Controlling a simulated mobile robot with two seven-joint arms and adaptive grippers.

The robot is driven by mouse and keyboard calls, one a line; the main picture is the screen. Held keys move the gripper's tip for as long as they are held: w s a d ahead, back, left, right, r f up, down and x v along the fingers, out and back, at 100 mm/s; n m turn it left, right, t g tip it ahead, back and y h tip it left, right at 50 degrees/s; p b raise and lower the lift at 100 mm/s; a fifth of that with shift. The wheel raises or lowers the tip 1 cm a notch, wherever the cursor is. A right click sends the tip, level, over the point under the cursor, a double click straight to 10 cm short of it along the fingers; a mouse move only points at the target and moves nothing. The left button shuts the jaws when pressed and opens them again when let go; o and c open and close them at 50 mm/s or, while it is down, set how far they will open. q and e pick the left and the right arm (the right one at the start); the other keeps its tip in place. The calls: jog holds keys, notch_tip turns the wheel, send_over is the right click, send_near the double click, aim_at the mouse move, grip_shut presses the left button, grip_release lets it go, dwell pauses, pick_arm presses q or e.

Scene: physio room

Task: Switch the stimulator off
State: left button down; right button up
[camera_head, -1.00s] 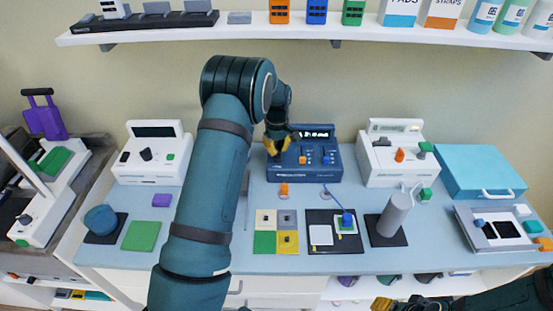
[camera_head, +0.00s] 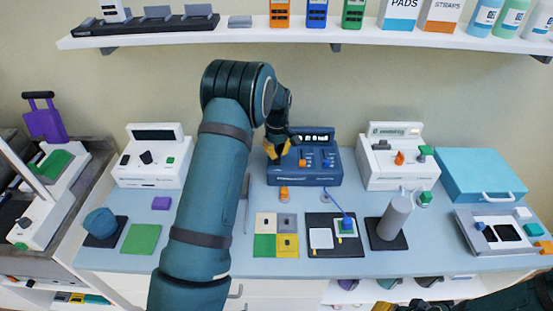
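The stimulator is most likely the dark blue unit (camera_head: 318,178) at the back middle of the bench; its label is too small to read for sure. Its dark display (camera_head: 316,137) shows light digits. Orange and blue controls (camera_head: 303,162) show on its front. My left gripper (camera_head: 277,154), with yellow fingertips, is at the unit's left front and hides that part. I cannot tell whether it touches a control or how far its fingers are apart. My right gripper (camera_head: 388,306) is only partly in view at the bottom edge, low in front of the bench.
White units stand left (camera_head: 150,174) and right (camera_head: 398,176) of the blue one. A grey cylinder (camera_head: 395,217) stands on a dark mat. A dark tray (camera_head: 320,246) and coloured squares (camera_head: 265,222) lie in front. A shelf (camera_head: 380,43) runs above.

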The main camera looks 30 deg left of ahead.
aim_at(277, 162)
pick_arm(q)
jog(key=shift+f+b, duration=1.05)
jog(key=shift+f, duration=0.8)
dwell(1.4)
jog(key=shift+r+p, duration=0.55)
jog(key=shift+r, duration=0.2)
jog(key=shift+r+p, duration=1.75)
jog(key=shift+r, duration=1.05)
